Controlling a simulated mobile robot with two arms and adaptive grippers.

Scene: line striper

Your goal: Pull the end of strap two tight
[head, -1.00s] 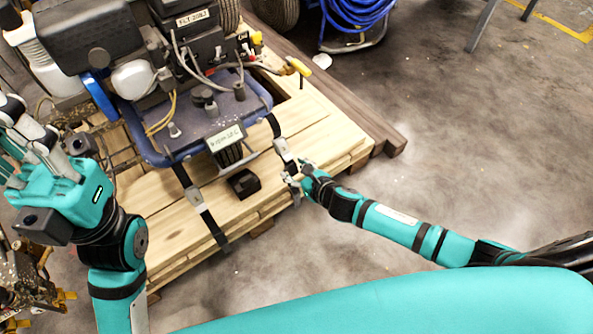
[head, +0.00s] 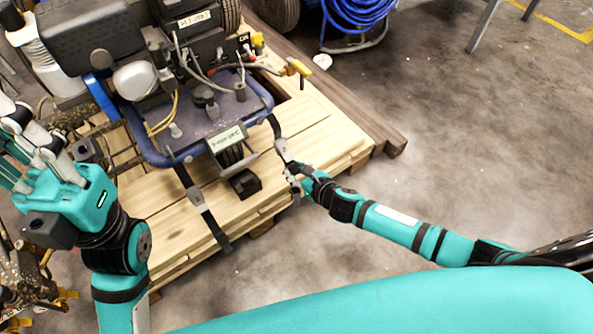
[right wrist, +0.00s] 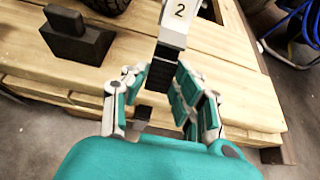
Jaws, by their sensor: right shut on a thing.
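Strap two, a black band with a pale buckle marked 2 (right wrist: 178,14), comes down over the pallet edge in the right wrist view. Its black end (right wrist: 162,70) hangs between my right gripper's fingers. In the head view this strap (head: 277,129) runs from the blue machine frame to the pallet's front right edge. My right gripper (head: 294,178) is at that edge, shut on the strap end; in the right wrist view the gripper (right wrist: 160,90) partly hides it. My left gripper (head: 20,142) is at the far left, fingers spread, empty and away from the straps.
The blue-framed machine (head: 150,155) stands on the wooden pallet (head: 320,140). A second strap (head: 212,226) with a buckle lies left of a black block (head: 244,183). A blue hose coil (head: 355,15) is at the back. The floor (head: 470,130) to the right is clear.

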